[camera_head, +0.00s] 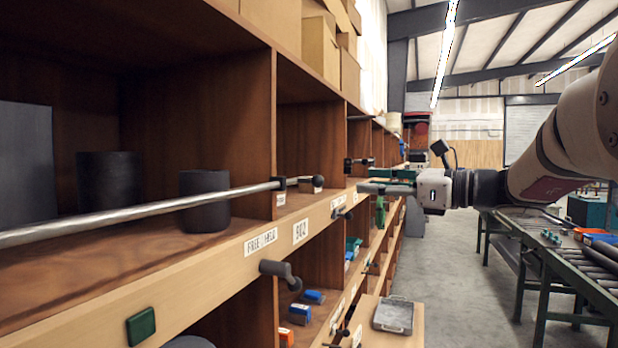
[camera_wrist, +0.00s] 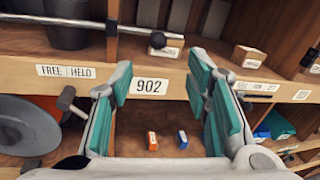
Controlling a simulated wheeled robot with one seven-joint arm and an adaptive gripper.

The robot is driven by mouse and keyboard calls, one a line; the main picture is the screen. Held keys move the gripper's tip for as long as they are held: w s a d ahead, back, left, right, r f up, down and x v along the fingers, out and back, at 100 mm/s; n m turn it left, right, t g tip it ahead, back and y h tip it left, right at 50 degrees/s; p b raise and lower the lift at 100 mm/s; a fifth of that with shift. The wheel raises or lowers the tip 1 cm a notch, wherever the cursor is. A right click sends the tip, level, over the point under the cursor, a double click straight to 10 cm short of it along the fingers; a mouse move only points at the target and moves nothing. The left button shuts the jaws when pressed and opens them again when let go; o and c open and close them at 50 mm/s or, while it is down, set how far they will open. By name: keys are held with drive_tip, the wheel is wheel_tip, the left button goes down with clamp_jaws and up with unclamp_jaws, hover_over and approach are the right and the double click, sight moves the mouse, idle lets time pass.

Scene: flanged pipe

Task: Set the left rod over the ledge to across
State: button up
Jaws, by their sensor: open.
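The left rod (camera_head: 150,209) is a long bare metal bar. It runs from the left edge of the head view across the front of the upper shelf bay, above the ledge (camera_head: 220,262). It passes a dark bracket on the upright and ends in a dark ball knob (camera_head: 317,181). In the wrist view the rod (camera_wrist: 60,21) lies nearly level and its ball (camera_wrist: 157,39) is above the "902" label. My gripper (camera_head: 368,187) is right of the knob in the head view. In the wrist view its teal-padded fingers (camera_wrist: 158,78) are spread, empty and apart from the rod.
Two dark cylinders stand behind the rod; the nearer cylinder (camera_head: 204,200) shows clearly. A dark handle (camera_head: 275,268) juts out below the ledge, near the "FREE | HELD" label (camera_head: 261,241). A green block (camera_head: 141,326) sits on the ledge front. The aisle floor (camera_head: 420,275) is clear.

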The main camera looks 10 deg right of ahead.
sight(323, 181)
drive_tip(key=p+x, duration=0.1)
drive_tip(key=x, duration=1.2)
drive_tip(key=shift+a+p, duration=0.1)
drive_tip(key=shift+p, duration=0.25)
drive_tip(key=shift+c, duration=0.5)
clamp_jaws()
